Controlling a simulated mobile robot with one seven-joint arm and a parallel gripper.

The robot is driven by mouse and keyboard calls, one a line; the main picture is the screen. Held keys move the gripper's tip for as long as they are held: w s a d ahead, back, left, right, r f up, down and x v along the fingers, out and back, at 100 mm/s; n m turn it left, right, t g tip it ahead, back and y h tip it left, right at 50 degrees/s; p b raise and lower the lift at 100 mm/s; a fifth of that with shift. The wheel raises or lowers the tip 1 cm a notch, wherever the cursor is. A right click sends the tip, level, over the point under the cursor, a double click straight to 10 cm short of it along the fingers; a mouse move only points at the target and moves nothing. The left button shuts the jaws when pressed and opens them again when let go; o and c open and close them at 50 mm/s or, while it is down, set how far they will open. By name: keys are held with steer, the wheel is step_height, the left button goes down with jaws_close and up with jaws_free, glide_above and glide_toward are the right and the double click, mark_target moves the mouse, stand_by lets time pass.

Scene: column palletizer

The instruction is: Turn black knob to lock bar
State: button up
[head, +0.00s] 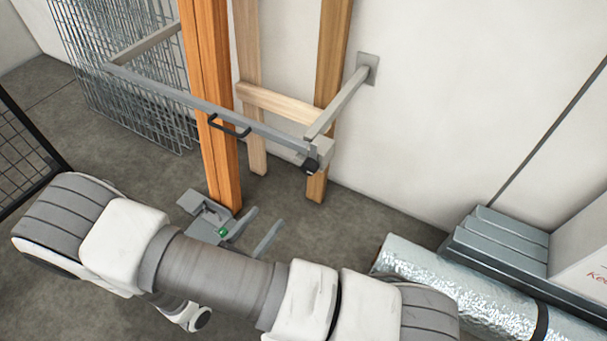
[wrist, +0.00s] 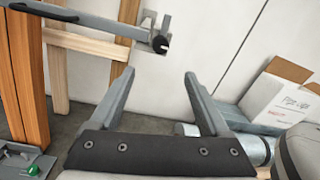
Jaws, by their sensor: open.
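The black knob (head: 310,165) sits at the right end of the grey bar (head: 180,95), below the joint with the wall arm (head: 340,103). The wrist view also shows the knob (wrist: 160,45), beyond and above my fingertips. The bar runs across the front of an orange post (head: 208,90) and carries a black handle (head: 229,125). My gripper (head: 268,216) is open and empty, lower than the knob and apart from it. In the wrist view my gripper (wrist: 158,73) has its two grey fingers spread, with the knob between their directions.
A foil-wrapped roll (head: 450,288), grey stacked panels (head: 500,240) and a white box (head: 583,250) lie right. Wire mesh panels (head: 120,60) lean at the back left.

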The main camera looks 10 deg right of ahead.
mark_target(306, 171)
steer(key=b+x, duration=0.2)
steer(key=x, duration=1.5)
steer(key=shift+s+d+f, duration=0.1)
jaws_close()
stand_by(0.7)
